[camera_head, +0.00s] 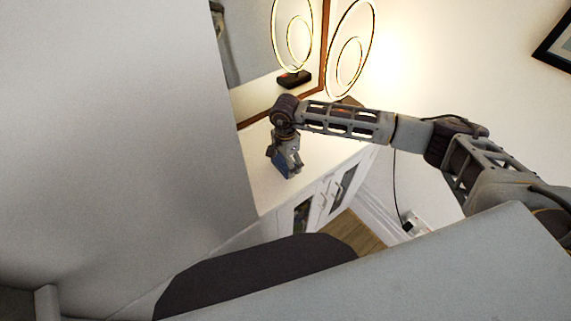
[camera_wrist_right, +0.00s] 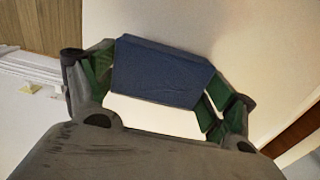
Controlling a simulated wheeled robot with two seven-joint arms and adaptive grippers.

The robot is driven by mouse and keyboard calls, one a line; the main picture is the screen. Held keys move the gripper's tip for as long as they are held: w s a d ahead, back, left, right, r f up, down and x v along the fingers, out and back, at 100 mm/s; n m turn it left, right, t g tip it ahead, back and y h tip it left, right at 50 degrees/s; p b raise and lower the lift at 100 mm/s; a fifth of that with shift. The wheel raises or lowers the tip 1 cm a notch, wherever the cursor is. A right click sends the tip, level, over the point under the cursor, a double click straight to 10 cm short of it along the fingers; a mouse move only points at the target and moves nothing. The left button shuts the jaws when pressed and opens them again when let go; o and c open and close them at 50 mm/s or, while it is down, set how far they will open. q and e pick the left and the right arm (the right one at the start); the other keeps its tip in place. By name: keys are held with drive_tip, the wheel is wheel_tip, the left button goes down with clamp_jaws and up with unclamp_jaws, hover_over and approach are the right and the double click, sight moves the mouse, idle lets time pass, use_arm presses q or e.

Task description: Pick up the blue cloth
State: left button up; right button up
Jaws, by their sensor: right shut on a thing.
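The blue cloth (camera_wrist_right: 160,72) is a dark blue, block-like folded piece between the fingers of my right gripper (camera_wrist_right: 158,85) in the right wrist view. The fingers touch it at both sides, and my gripper is shut on it. In the head view my right gripper (camera_head: 290,163) points down over the white cabinet top, with a small part of the blue cloth (camera_head: 281,167) showing beside the fingers. The rest of the cloth is hidden there by the gripper. I cannot tell whether the cloth touches the cabinet top. My left gripper is not in view.
The white cabinet (camera_head: 325,155) has glass-fronted doors. A ring lamp (camera_head: 352,50) stands at its back, before a wood-framed mirror (camera_head: 262,93) that reflects it. A large pale surface fills the left of the head view. The cabinet top beside the gripper is clear.

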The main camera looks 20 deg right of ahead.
wheel_tip(320, 180, up, 7)
drive_tip(key=shift+r+b, duration=0.1)
drive_tip(key=shift+b, duration=0.4)
drive_tip(key=shift+r, duration=0.7)
drive_tip(key=o, duration=0.3)
drive_tip(key=shift+c, duration=1)
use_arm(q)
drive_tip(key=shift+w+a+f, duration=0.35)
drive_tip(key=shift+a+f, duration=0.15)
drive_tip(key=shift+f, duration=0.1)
use_arm(e)
drive_tip(key=shift+d, duration=0.1)
